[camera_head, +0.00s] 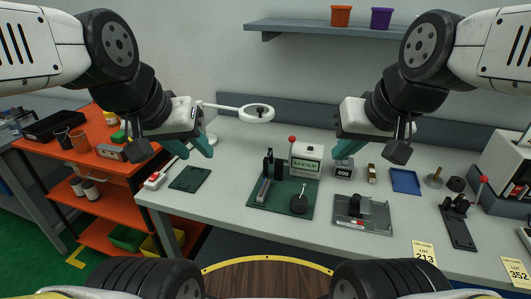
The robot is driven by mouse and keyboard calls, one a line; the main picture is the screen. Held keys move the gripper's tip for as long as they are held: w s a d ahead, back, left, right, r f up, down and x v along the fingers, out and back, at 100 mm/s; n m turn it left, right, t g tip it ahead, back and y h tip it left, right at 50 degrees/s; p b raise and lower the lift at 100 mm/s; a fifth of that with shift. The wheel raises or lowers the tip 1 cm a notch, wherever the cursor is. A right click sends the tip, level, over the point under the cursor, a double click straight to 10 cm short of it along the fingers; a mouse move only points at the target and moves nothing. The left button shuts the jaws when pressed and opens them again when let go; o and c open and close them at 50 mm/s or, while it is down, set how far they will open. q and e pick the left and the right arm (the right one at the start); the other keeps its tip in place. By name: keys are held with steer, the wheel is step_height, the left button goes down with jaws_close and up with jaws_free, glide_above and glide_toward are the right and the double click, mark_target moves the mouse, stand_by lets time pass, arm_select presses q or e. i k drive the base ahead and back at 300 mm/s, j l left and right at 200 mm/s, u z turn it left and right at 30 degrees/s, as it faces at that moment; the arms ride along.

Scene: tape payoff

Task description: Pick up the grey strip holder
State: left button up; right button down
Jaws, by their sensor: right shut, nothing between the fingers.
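I cannot tell for sure which item is the grey strip holder. A long narrow grey piece (264,191) lies on the dark green base plate (270,207), beside a black upright part. A flat grey fixture (377,224) with a black block on it sits to the right on the table. My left gripper (192,149) hangs above the table's left part with its teal fingers apart and empty. My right gripper (346,148) is shut and empty, above the table behind the grey fixture. Neither gripper touches any of these items.
A white labelled box (306,160) stands at the green base's back edge. A small counter (344,169), a blue tray (405,181) and a black lever device (457,225) stand to the right. A dark green mat (189,179) and a ring lamp (257,113) are at left.

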mark_target(263, 192)
steer(key=j+z, duration=0.2)
steer(key=j, duration=0.35)
steer(key=j+z, duration=0.2)
steer(key=j, duration=0.4)
steer(key=k+j+z, duration=0.2)
steer(key=j, duration=0.35)
